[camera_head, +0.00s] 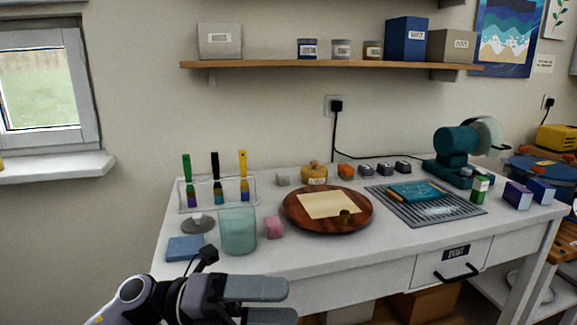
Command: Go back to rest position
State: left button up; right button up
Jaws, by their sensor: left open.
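My left gripper (268,303) is in front of the white workbench (360,257), below its top edge, at the bottom of the view. Its two grey fingers point right and are apart, with nothing seen between them. The lower finger is cut off by the picture's bottom edge. My right gripper is out of view.
On the bench stand a teal translucent container (238,230), a pink block (274,228), a blue cloth (185,248), a brush rack (218,192), a round wooden board (327,225), a grey grooved mat (445,214) and a teal machine (455,150). A drawer (450,262) is closed.

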pick_arm(q)
jog(key=w+a+f+n+t+y+p, duration=0.2)
jog(key=a+f+n+t+y, duration=0.25)
jog(key=n+t, duration=0.75)
jog(key=w+a+f+n+t+y+p, duration=0.1)
jog(key=a+f+n+t+y, duration=0.55)
jog(key=n, duration=0.95)
jog(key=s+a+f+n+g+y+p, duration=0.1)
jog(key=s+a+f+n+g+y, duration=0.2)
jog(key=s+f+n, duration=0.2)
jog(key=s+a+f+n+g+y+p, duration=0.1)
jog(key=s+a+f+n+g+y, duration=0.1)
jog(key=s+f+n, duration=0.4)
jog(key=s+a+f+g, duration=0.1)
jog(key=s+a+f, duration=0.1)
jog(key=s+f, duration=0.2)
notch_tip(320, 180, down, 3)
jog(key=shift+s+r+y, duration=0.15)
jog(key=shift+s+y, duration=0.15)
jog(key=shift+y, duration=0.1)
